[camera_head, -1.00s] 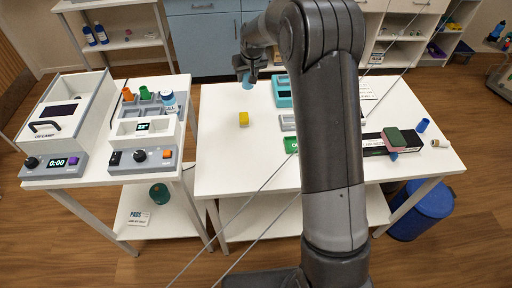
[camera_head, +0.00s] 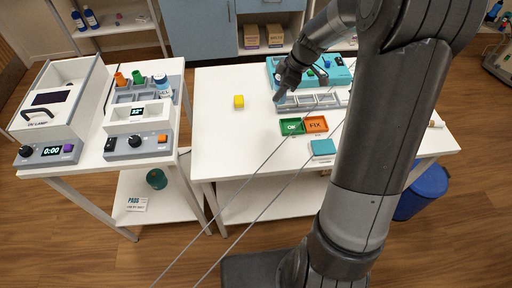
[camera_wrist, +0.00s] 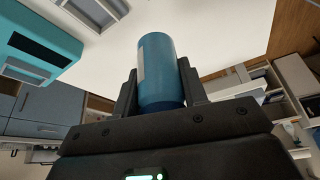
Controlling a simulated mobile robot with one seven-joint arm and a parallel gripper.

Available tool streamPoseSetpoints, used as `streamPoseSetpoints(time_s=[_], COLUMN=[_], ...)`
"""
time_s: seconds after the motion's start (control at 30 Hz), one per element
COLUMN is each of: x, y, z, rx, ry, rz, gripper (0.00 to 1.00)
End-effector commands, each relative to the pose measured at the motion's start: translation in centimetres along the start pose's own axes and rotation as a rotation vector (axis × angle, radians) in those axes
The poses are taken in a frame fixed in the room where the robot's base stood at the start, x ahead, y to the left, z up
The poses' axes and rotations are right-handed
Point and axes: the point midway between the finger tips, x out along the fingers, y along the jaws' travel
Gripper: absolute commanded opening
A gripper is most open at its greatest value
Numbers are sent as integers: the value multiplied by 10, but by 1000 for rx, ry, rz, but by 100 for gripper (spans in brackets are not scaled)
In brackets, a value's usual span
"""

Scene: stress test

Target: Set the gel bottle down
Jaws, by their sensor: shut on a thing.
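The gel bottle (camera_wrist: 156,62) is a blue cylinder with a pale label at its left edge in the wrist view. My gripper (camera_wrist: 160,88) is shut on it, with one dark finger on each side. The bottle is hardly visible there. I cannot tell whether it touches the table.
A grey compartment tray (camera_head: 312,101), a teal machine (camera_head: 340,75), a green OK tray (camera_head: 291,127), an orange FIX tray (camera_head: 316,124) and a teal block (camera_head: 322,147) are on the right. The table's front left is clear.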

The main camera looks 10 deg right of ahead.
Motion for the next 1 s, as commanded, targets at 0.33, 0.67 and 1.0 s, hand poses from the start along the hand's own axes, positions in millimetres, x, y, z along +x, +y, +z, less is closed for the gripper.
streamPoseSetpoints(time_s=[0.33,0.67,1.0], x=[-22,-27,38], y=[-85,-131,-130], z=[42,54,7], rx=[-465,-711,-723], ry=[-1,-1,0], rz=[-193,-294,-302], gripper=[14,14,14])
